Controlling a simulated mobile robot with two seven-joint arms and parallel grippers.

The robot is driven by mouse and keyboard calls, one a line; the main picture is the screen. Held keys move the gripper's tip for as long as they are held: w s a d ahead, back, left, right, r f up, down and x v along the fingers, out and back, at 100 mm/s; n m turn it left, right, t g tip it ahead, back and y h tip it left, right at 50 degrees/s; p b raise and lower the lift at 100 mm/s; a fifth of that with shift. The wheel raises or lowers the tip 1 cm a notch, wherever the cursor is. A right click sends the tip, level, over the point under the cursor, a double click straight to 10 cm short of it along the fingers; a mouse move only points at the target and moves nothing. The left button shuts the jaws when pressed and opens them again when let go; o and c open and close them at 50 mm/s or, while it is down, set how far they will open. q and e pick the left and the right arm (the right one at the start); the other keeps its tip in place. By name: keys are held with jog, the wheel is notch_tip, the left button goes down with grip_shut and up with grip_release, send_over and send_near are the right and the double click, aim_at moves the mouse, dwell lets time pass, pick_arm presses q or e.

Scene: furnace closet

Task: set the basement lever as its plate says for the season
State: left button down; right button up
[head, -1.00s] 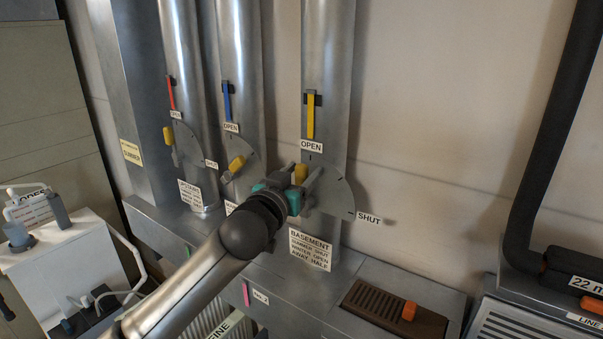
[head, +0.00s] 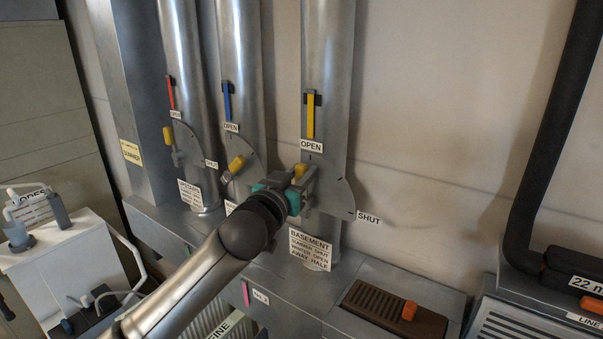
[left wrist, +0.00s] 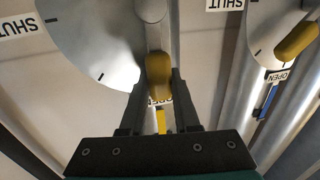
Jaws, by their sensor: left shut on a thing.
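The basement lever has a yellow grip (head: 299,170) and stands at the OPEN end of its metal quarter dial (head: 335,193); SHUT is at the dial's lower right. Its plate (head: 311,250) reads BASEMENT, SUMMER SHUT, WINTER OPEN, AWAY HALF. A yellow tag (head: 131,152) on the left duct seems to read SUMMER on its lower line; its upper line is too small to read. My left gripper (head: 303,181) is shut on the lever's yellow grip, which also shows between the fingers in the left wrist view (left wrist: 158,76). My right gripper is not in view.
Two similar levers with yellow grips, one on the left pipe (head: 168,135) and one on the middle pipe (head: 236,163), stand left of my gripper. A brown grille (head: 378,310) with an orange knob lies below right. The wall right of the dial is clear.

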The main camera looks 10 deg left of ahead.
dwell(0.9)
pick_arm(q)
jog(key=d+m, duration=0.2)
jog(key=m, duration=0.1)
jog(key=s+d+f+m+t, duration=0.1)
jog(key=m, duration=0.1)
jog(key=shift+s+h, duration=0.1)
jog(key=shift+h, duration=0.2)
jog(key=m, duration=0.1)
jog(key=d+m, duration=0.1)
jog(key=f+m, duration=0.1)
jog(key=shift+s+d, duration=0.25)
jog(key=shift+s, duration=0.05)
notch_tip(320, 180, down, 6)
jog(key=s+d+m+h+b, duration=0.1)
jog(key=d+m+h+b, duration=0.1)
jog(key=m, duration=1)
jog(key=shift+d+r+h+b, duration=0.15)
jog(key=shift+d+h+b, duration=0.15)
jog(key=shift+h+b, duration=0.45)
